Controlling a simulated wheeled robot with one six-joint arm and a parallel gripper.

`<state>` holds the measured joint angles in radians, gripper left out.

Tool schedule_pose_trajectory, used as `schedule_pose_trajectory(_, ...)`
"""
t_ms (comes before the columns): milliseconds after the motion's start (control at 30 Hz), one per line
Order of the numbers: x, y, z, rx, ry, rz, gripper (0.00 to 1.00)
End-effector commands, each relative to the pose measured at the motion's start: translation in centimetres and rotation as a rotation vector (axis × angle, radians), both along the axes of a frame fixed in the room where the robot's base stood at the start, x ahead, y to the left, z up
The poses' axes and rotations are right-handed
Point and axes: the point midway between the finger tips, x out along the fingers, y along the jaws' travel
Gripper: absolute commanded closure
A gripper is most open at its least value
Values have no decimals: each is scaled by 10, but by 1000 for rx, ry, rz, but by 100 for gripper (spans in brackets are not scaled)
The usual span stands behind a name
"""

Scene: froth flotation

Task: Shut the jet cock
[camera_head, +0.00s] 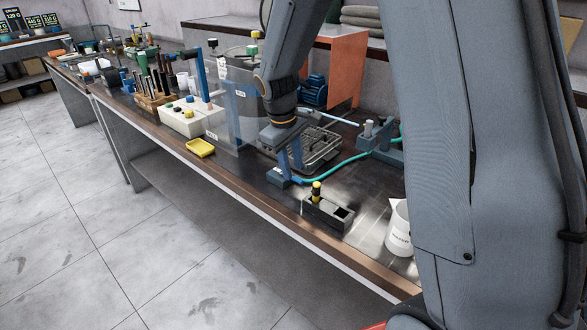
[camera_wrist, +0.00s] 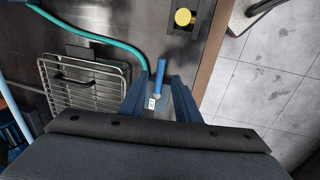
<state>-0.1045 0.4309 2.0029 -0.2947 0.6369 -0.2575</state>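The jet cock appears to be the small grey-blue block with a blue lever (camera_wrist: 161,74) and a small white label, joined to a green hose; the label is too small to read. Its block (camera_head: 279,179) sits near the bench's front edge in the head view. In the wrist view my gripper (camera_wrist: 158,92) is open, its two blue fingers spread on either side of the block and lever, with a gap at each side. In the head view my gripper (camera_head: 289,155) points down over the cock and partly hides the lever. I cannot tell how high the fingertips are.
A wire rack in a tray (camera_head: 312,152) lies behind the cock. A dark holder (camera_head: 328,213) with a yellow-capped item stands to the right, near a white beaker (camera_head: 399,230). The green hose (camera_head: 340,165) runs across the bench. A yellow dish (camera_head: 200,147) lies left.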

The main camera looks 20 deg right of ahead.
Motion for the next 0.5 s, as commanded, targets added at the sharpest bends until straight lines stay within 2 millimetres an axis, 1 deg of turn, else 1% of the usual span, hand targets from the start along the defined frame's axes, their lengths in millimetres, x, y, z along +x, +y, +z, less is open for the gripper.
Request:
schedule_pose_trajectory(33,0,-2,-7,0,3,-2,71)
schedule_pose_trajectory(200,2,-5,-21,0,0,-3,71)
schedule_pose_trajectory(333,3,-6,-26,0,0,-3,71)
schedule_pose_trajectory(500,3,-6,-27,0,-1,-4,71)
